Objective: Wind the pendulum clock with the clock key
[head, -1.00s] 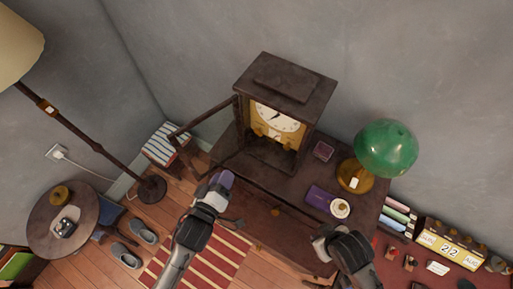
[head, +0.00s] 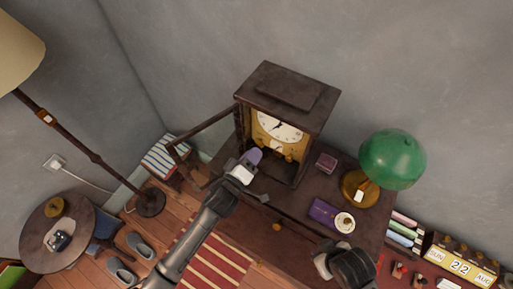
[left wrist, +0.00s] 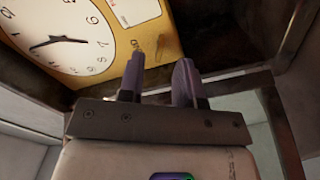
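The pendulum clock (head: 290,95) stands on the dark cabinet, its white dial (head: 280,127) facing the front. Its framed door (head: 208,127) is swung open to the left. My left gripper (head: 254,157) is at the clock's open front, below the dial. In the left wrist view its two purple fingers (left wrist: 158,80) are apart with nothing visible between them. Beyond the fingertips, a small brass shape (left wrist: 158,41) shows against the gold plate by the dial; I cannot tell whether it is the clock key. My right gripper (head: 322,262) is over the cabinet's front right; its fingers are unclear.
A green lamp (head: 392,158), a purple box (head: 323,211), a white cup (head: 345,222) and a small dark red box (head: 326,162) stand on the cabinet top right of the clock. A floor lamp (head: 65,130) and round table (head: 35,245) are at left.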

